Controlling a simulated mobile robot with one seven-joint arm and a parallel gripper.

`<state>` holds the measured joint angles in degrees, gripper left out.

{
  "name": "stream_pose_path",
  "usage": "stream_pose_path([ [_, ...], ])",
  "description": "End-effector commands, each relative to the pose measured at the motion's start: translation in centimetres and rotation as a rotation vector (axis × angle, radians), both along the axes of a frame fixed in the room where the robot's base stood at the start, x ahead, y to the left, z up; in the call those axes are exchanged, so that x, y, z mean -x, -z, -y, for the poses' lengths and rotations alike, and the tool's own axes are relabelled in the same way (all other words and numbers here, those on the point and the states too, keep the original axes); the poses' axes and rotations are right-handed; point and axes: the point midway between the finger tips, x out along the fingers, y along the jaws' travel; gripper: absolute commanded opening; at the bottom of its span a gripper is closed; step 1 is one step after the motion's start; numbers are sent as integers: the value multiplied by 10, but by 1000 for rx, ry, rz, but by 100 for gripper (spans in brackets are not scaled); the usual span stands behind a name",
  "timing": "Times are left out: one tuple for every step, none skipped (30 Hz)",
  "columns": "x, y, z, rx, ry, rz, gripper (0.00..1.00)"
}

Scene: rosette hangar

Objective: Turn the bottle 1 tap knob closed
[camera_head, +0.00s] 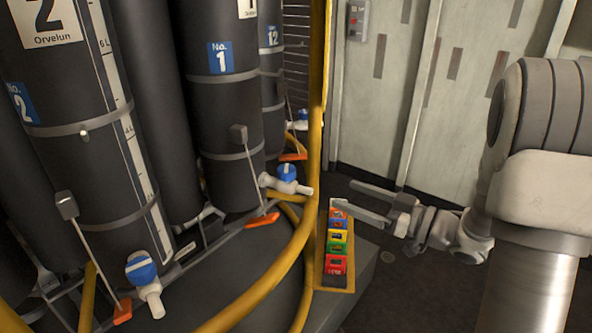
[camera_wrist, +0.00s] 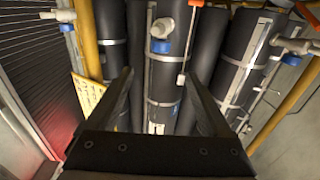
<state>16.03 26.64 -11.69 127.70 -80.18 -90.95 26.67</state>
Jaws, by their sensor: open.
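Bottle 1 (camera_head: 224,120) is a dark cylinder with a blue "No. 1" label. Its tap knob (camera_head: 287,171) is blue with a white band, on a white tap (camera_head: 280,186) low at the bottle's front. My gripper (camera_head: 345,197) is open and empty, to the right of the knob and apart from it, with fingers pointing left. In the wrist view, my open gripper (camera_wrist: 158,75) faces a blue knob (camera_wrist: 158,47) on a white tap (camera_wrist: 162,28), seen between and beyond the fingers. This is probably bottle 1's tap, but no number is readable there.
A yellow rail (camera_head: 317,110) stands between bottle 1's tap and my gripper in the head view. A strip of coloured blocks (camera_head: 336,265) lies below my gripper. Bottle 2's blue knob (camera_head: 140,268) is at lower left; bottle 12 (camera_head: 271,75) stands behind.

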Motion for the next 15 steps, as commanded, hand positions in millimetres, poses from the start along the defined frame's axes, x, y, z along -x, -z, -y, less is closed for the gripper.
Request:
stream_pose_path([
  [-1,0,-4,0,-6,-2,84],
  [-3,0,-7,0,-8,-2,84],
  [-5,0,-11,0,-9,-2,84],
  [-8,1,-15,0,-9,-2,84],
  [-11,1,-19,0,-9,-2,84],
  [-14,1,-25,0,-10,-1,84],
  [-18,0,-30,-1,-9,-1,84],
  [-22,1,-36,1,-10,-1,84],
  [-27,0,-43,0,-9,0,84],
  [-31,0,-49,0,-10,0,84],
  [-35,0,-54,0,-9,0,84],
  [-40,0,-62,1,-10,2,84],
  [-44,0,-67,0,-8,2,84],
  [-47,0,-72,1,-8,1,84],
  [-52,0,-79,0,-8,1,84],
])
